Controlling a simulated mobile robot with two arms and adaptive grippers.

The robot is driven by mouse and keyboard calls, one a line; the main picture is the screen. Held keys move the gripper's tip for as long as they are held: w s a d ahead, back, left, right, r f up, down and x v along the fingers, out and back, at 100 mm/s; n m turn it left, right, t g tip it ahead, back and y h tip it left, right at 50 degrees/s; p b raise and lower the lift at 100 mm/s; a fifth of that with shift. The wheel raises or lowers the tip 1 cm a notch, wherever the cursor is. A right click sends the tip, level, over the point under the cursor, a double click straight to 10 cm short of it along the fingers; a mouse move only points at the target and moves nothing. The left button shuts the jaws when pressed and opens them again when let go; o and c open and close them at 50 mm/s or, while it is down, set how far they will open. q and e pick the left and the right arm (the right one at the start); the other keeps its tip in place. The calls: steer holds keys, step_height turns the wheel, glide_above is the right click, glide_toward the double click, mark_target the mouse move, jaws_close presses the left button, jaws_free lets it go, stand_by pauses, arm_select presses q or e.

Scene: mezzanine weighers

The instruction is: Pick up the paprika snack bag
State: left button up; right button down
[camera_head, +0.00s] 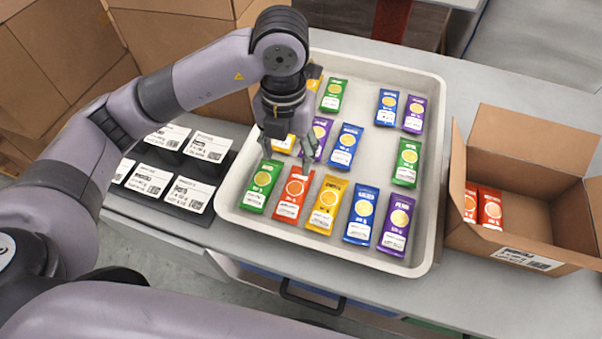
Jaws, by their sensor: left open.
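A red snack bag (293,194), likely the paprika one though its print is too small to read, lies in the front row of a white tray (435,150). A green bag (262,186) lies to its left and a yellow bag (328,204) to its right. My left gripper (287,158) points down over the tray, open, with its fingers at the far end of the red bag. It holds nothing that I can see and partly hides the bags behind it. Whether it touches the red bag I cannot tell. My right gripper is out of view.
An open cardboard box (540,188) holding red bags (489,207) stands right of the tray. White label cards (187,194) sit on a black holder to the left. More green, blue and purple bags (345,147) lie farther back in the tray. Cardboard boxes (177,45) stand behind.

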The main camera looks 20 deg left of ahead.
arm_select(q)
steer(key=p, duration=0.2)
glide_above(291, 198)
steer(key=f, duration=1)
steer(key=shift+s+a, duration=0.1)
steer(key=shift+s, duration=0.25)
steer(key=shift+f, duration=1)
steer(key=shift+w+f+p, duration=0.15)
steer(key=shift+f+p, duration=0.2)
steer(key=shift+f, duration=0.05)
steer(key=f, duration=0.2)
steer(key=f+p, duration=0.1)
steer(key=shift+w+f, duration=0.25)
steer(key=shift+f, duration=0.35)
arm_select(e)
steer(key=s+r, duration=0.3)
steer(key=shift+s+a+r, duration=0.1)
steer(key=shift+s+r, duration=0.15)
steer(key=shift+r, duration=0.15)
